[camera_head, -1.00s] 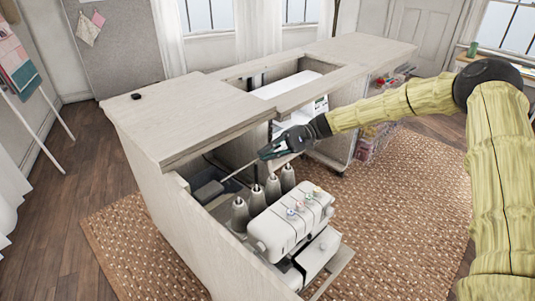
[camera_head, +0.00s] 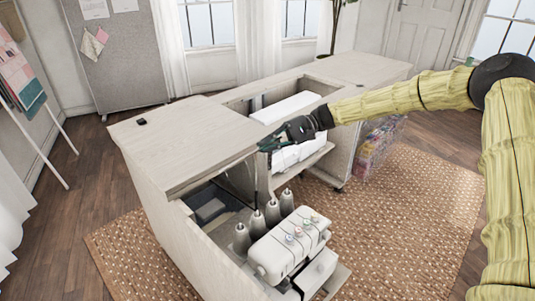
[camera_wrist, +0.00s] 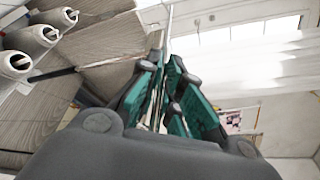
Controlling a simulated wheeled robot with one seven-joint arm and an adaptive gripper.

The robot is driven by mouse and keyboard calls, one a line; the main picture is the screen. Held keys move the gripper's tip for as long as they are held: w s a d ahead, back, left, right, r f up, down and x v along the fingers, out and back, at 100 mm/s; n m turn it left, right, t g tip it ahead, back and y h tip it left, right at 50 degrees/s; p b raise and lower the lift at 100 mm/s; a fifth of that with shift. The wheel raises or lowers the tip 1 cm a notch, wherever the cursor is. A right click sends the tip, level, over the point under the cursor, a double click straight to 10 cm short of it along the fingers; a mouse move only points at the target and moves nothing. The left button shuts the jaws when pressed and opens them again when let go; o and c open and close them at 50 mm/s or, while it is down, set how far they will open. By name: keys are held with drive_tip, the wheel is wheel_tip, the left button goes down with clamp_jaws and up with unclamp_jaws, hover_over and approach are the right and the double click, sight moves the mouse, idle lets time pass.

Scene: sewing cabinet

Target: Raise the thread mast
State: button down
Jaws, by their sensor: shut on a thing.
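The thread mast (camera_head: 256,182) is a thin rod rising nearly upright behind the serger's thread cones. My gripper (camera_head: 268,148) is shut on its upper part, beside the cabinet top's front corner. In the wrist view the gripper's green-padded fingers (camera_wrist: 166,88) close around the pale rod (camera_wrist: 165,32), which shows past the fingertips. The white serger (camera_head: 290,246) stands on a pulled-out shelf in the open cabinet bay. Several grey thread cones (camera_head: 272,213) stand behind it, and also show at the left of the wrist view (camera_wrist: 32,34). The mast's foot is hidden behind the cones.
The cabinet top (camera_head: 185,135) lies close to the left of my gripper. An open well with a white machine (camera_head: 290,107) is behind it. A clear bin (camera_head: 378,150) stands right of the cabinet. The woven rug (camera_head: 405,210) is open floor at the right.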

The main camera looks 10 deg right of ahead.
drive_tip(key=shift+w+r+p, duration=0.1)
drive_tip(key=shift+r+p, duration=0.9)
drive_tip(key=shift+r, duration=1.8)
drive_tip(key=c, duration=1.6)
unclamp_jaws()
drive_tip(key=shift+r, duration=0.1)
drive_tip(key=shift+d, duration=0.1)
drive_tip(key=v, duration=1.2)
